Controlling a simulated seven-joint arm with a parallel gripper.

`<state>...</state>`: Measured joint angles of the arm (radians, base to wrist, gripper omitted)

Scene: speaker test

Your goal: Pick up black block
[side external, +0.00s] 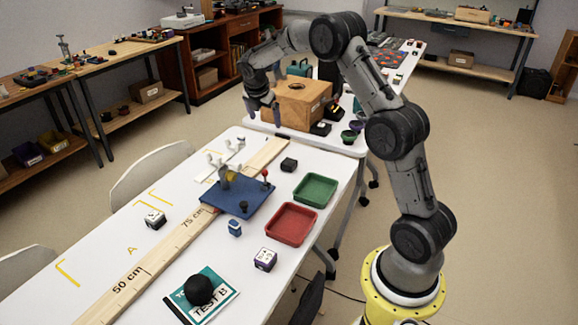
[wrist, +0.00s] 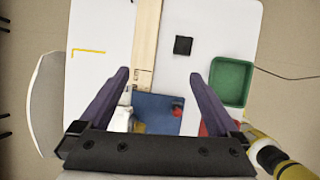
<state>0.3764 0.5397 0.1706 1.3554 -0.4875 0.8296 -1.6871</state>
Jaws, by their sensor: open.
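The black block (side external: 289,164) lies on the white table, behind the blue board and left of the green tray. In the wrist view the black block (wrist: 183,45) shows as a dark square beyond the fingertips, right of the wooden ruler. My gripper (side external: 262,107) is raised over the far end of the table, up and left of the block in the side view. In the wrist view my gripper (wrist: 160,75) has its two purple fingers wide apart with nothing between them. The block is apart from the fingers and nothing covers it.
A blue board (side external: 238,195) with upright pegs stands near the block. A green tray (side external: 315,189) and a red tray (side external: 290,224) sit to its right. A wooden ruler (side external: 190,222) runs along the table. A wooden box (side external: 300,103) stands on the table behind.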

